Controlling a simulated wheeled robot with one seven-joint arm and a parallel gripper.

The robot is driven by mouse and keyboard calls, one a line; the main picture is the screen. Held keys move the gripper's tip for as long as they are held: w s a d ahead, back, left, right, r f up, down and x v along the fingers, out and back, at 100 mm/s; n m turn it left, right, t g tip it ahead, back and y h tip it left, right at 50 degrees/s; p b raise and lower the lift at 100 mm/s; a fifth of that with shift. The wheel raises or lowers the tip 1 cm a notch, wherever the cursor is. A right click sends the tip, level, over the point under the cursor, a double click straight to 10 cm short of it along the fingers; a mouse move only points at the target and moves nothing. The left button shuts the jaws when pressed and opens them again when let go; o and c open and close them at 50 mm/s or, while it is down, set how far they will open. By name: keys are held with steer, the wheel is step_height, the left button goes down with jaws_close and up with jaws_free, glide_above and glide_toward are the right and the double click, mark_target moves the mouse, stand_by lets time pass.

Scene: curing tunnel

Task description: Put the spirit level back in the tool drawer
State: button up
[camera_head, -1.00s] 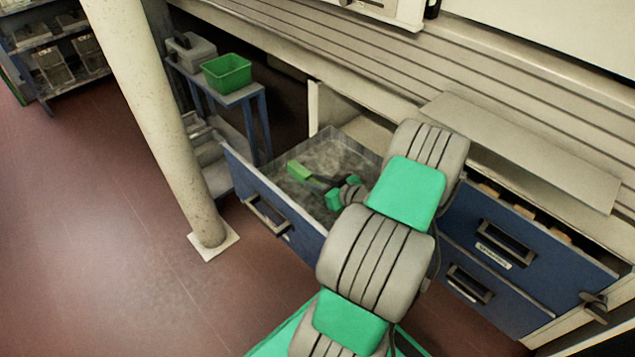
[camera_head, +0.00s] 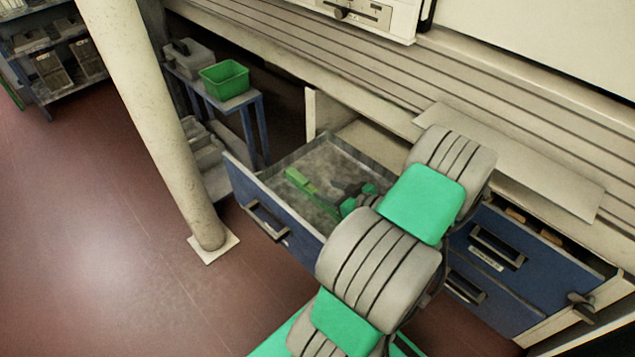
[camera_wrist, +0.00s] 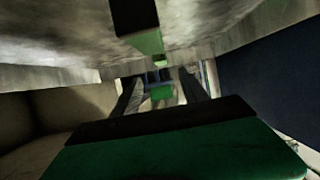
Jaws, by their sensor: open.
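The green spirit level (camera_head: 302,182) lies in the open tool drawer (camera_head: 290,233), resting on or very near its grey floor. Its left end shows clearly in the head view; its other end runs towards my gripper. My gripper (camera_head: 352,198) is inside the drawer, open, just right of the level and partly hidden behind my arm. I cannot tell whether a finger still touches the level.
The drawer's blue front and side walls surround my gripper. A round post (camera_head: 165,120) and a small table with a green tub (camera_head: 225,78) stand left.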

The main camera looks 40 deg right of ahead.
steer(key=v, duration=0.5)
steer(key=shift+s+p, duration=0.15)
steer(key=shift+p, duration=0.25)
steer(key=shift+c, duration=0.3)
stand_by(0.5)
